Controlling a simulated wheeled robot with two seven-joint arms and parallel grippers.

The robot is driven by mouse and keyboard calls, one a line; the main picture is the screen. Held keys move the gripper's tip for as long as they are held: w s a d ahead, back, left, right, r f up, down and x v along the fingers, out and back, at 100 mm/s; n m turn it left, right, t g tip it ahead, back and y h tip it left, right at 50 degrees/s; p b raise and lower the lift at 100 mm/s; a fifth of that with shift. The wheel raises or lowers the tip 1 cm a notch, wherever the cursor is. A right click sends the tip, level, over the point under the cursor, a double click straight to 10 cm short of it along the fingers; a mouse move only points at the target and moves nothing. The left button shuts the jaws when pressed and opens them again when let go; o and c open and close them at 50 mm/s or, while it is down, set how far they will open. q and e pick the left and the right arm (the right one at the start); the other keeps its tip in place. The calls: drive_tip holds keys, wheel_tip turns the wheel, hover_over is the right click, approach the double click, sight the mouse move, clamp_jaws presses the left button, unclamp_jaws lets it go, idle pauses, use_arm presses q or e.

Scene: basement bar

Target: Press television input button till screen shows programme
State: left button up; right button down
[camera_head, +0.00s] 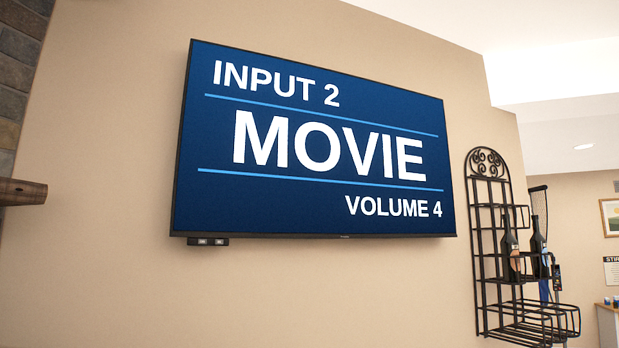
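A wall-mounted television (315,215) fills the middle of the head view. Its blue screen reads "INPUT 2", "MOVIE" and "VOLUME 4". A small dark button unit (208,241) hangs under the television's lower left edge, with two light-marked buttons side by side. Their labels are too small to read. Neither of my grippers shows in this view.
A black metal wall rack (490,250) with bottles (510,250) stands out from the wall on the right. A wooden ledge (22,192) juts from the stone wall (18,60) on the left. The beige wall below the television is clear.

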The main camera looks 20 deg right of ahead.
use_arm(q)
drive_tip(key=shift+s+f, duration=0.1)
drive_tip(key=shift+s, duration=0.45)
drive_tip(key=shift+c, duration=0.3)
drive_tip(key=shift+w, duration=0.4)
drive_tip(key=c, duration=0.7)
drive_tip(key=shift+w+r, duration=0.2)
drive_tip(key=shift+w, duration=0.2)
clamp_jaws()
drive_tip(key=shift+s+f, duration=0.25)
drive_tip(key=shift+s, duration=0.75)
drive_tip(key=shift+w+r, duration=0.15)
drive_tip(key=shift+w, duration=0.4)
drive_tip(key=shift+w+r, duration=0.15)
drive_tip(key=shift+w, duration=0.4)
